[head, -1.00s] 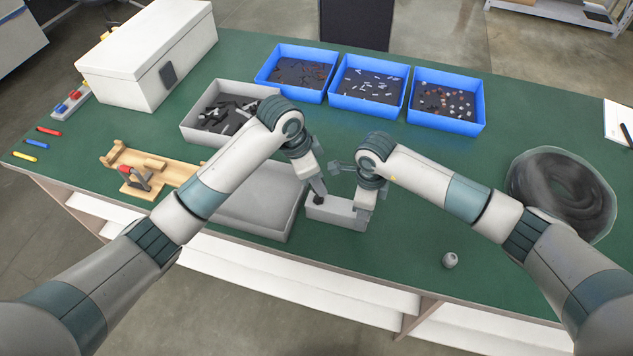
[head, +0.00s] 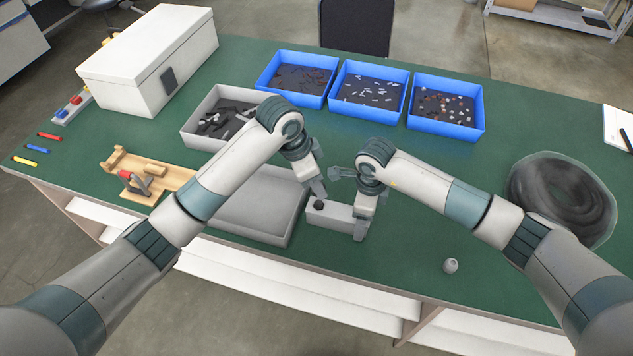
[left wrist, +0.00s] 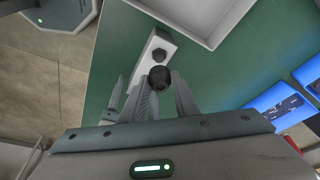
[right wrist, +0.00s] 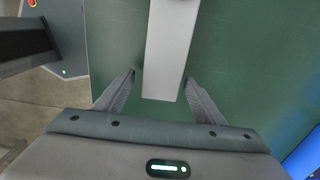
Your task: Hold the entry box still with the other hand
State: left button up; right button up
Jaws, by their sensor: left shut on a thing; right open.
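The entry box (head: 330,217) is a small pale grey block on the green table, just right of the large grey tray. A black round fitting (head: 319,205) shows on its top near the left end; it also shows in the left wrist view (left wrist: 159,55). My left gripper (head: 319,187) is just above that end, shut on a small dark round piece (left wrist: 160,78). My right gripper (head: 361,226) is at the box's right end. In the right wrist view its open fingers (right wrist: 160,85) stand on either side of the box, with visible gaps.
The large grey tray (head: 262,237) lies under my left arm. A wooden fixture (head: 175,181) stands left of it. A small pale knob (head: 450,265) and a coiled cable (head: 560,198) lie to the right. Blue bins (head: 446,127) stand at the back.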

jog(key=shift+r, duration=0.1)
notch_tip(320, 180, up, 12)
dwell(0.5)
jog(key=shift+f, duration=0.2)
dwell(0.4)
